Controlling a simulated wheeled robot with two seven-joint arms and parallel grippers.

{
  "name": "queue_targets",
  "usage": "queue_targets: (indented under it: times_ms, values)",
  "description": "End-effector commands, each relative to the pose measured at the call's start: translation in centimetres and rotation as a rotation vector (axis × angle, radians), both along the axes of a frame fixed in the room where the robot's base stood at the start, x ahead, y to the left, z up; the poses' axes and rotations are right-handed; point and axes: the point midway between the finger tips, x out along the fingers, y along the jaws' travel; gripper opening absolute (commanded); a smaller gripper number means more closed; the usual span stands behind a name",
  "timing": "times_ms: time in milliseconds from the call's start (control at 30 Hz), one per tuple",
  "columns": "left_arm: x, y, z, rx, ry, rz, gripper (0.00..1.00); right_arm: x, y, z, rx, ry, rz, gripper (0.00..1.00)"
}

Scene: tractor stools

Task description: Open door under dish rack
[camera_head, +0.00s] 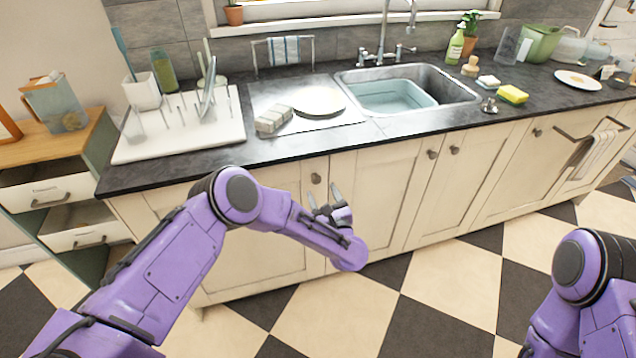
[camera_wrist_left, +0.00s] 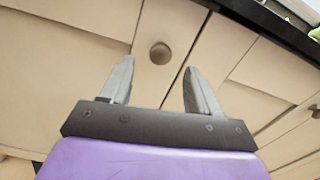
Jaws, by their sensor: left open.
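The white dish rack (camera_head: 180,125) stands at the left end of the dark counter. The cream cabinet door (camera_head: 260,235) below it is closed and partly hidden by my left arm. Its round brown knob (camera_head: 316,178) is near the door's upper right corner. My left gripper (camera_head: 324,194) is just below the knob, open and empty. In the left wrist view the knob (camera_wrist_left: 160,54) lies ahead of and between the two open fingers of the gripper (camera_wrist_left: 158,85), apart from them. My right arm shows at the lower right, but its gripper is out of view.
The counter edge (camera_head: 290,150) overhangs above the gripper. More closed cabinet doors (camera_head: 370,200) continue to the right. A drawer unit (camera_head: 60,200) stands at the left. The checkered floor (camera_head: 440,290) in front is clear.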

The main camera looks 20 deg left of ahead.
Motion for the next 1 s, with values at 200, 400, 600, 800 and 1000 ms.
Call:
queue_targets:
  times_ms: [200, 400, 600, 800, 1000]
  values:
    - [3.4, 2.4, 0.0, 0.001, 0.002, 0.002, 0.61, 0.0, 0.0, 0.6, 0.000, 0.000, 0.000, 0.41]
    - [4.3, 2.9, -0.1, 0.003, 0.004, -0.001, 0.61, 0.0, 0.0, 0.7, 0.000, 0.000, 0.000, 0.41]
    - [4.3, 2.9, -0.1, 0.003, 0.004, -0.002, 0.55, 0.0, 0.0, 0.6, 0.000, 0.000, 0.000, 0.41]
    - [4.3, 2.9, -0.1, 0.004, 0.005, -0.002, 0.00, 0.0, 0.0, 0.6, 0.000, 0.000, 0.000, 0.41]
    - [4.1, 2.6, 0.0, 0.005, 0.006, -0.012, 0.00, 0.0, 0.0, 0.8, 0.000, 0.000, 0.000, 0.41]
